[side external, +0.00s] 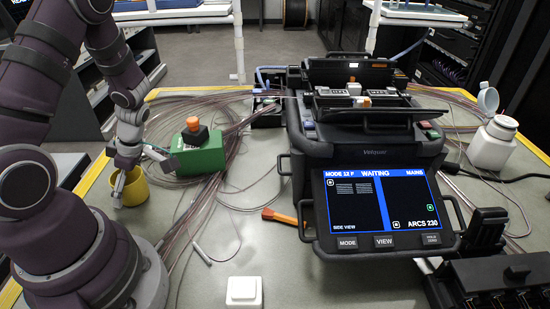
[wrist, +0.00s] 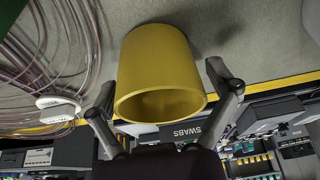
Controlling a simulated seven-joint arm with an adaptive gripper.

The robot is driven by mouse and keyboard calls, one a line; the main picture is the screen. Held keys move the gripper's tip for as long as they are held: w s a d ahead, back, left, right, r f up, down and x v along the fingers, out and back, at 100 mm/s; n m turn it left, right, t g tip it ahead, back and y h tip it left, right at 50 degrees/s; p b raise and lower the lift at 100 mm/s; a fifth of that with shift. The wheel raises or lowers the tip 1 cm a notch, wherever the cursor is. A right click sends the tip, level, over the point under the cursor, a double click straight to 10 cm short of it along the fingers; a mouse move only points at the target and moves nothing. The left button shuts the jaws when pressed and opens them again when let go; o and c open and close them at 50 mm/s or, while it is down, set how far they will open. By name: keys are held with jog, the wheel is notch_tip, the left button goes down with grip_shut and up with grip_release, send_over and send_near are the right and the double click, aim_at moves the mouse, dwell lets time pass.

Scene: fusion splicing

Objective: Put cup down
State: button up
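The yellow cup (side external: 137,192) is upright on the pale table at the left in the side view, partly hidden by my gripper. In the wrist view the cup (wrist: 158,60) shows large, its open rim toward the camera. It looks empty. In the wrist view my gripper (wrist: 162,74) has one finger on each side of the cup. A small gap shows at the right finger; the left finger is very close to the wall, and I cannot tell whether it touches.
A green box (side external: 195,157) with an orange-topped item stands right of the cup, among coiled clear tubing (side external: 205,108). The black splicer (side external: 365,150) fills the middle. A white bottle (side external: 493,145) stands far right. A white square block (side external: 244,291) lies in front.

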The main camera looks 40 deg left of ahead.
dwell(0.3)
jog(key=v, duration=1.1)
jog(key=w+d+r+m+t+h, duration=0.1)
jog(key=d+r+m+t, duration=0.3)
jog(key=m, duration=0.9)
jog(key=w+d+r+m+t+h, duration=0.1)
jog(key=d+r+m+t, duration=0.3)
jog(key=d+m, duration=0.7)
jog(key=r+m+h, duration=0.1)
jog(key=m, duration=0.2)
jog(key=shift+w+r+t, duration=0.25)
jog(key=shift+r+t, duration=0.15)
